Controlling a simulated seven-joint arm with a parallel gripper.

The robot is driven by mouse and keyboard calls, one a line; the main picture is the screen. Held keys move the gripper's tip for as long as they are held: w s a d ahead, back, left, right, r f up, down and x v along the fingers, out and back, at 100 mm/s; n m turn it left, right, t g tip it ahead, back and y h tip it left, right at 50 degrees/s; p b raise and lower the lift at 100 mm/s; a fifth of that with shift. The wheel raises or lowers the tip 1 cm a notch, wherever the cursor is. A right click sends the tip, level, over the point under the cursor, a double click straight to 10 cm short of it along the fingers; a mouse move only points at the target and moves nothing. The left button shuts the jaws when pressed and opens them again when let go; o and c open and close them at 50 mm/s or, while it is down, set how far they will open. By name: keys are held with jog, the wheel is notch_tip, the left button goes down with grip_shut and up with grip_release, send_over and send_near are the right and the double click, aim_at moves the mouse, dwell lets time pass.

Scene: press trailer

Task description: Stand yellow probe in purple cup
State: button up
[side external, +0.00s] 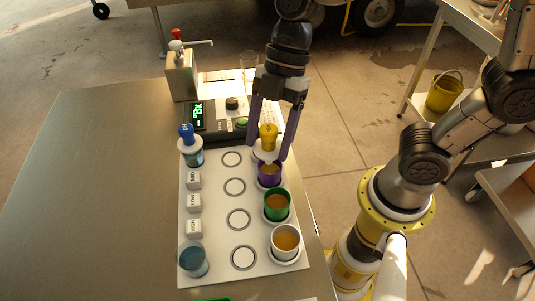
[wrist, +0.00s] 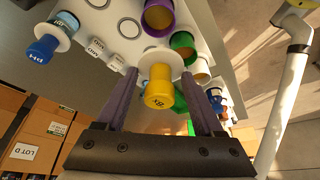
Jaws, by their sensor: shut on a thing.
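The yellow probe (side external: 268,131), with a yellow handle and pale collar, is upright just behind the purple cup. It also shows in the wrist view (wrist: 158,88), between my fingers. My gripper (side external: 268,150) points down and is shut on the yellow probe, one finger on each side of its collar. The probe's lower end is hidden, so I cannot tell whether it is raised. The purple cup (side external: 270,173) holds amber liquid and stands on the white board. It also shows in the wrist view (wrist: 158,17).
A green cup (side external: 277,206) and a white cup (side external: 286,242) stand in front of the purple one. A blue probe (side external: 187,135) stands at the board's left, with a bluish cup (side external: 193,259) nearer. A meter (side external: 217,117) and dispenser (side external: 181,75) are behind. Empty rings lie mid-board.

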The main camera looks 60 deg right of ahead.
jog(key=shift+w+d+f+m, duration=0.15)
jog(key=shift+w+d+m, duration=0.1)
jog(key=shift+d, duration=0.2)
jog(key=shift+w+d+f+m, duration=0.1)
jog(key=shift+w+d+m, duration=0.1)
jog(key=shift+d, duration=0.25)
jog(key=shift+f, duration=2.75)
jog(key=shift+f, duration=0.6)
jog(key=o, duration=1.2)
jog(key=shift+c, duration=0.2)
jog(key=v, duration=1.1)
jog(key=shift+s, duration=0.2)
send_near(270, 156)
jog(key=w+d+r, duration=0.2)
jog(key=d+r, duration=0.1)
jog(key=r, duration=0.2)
jog(key=shift+d, duration=0.35)
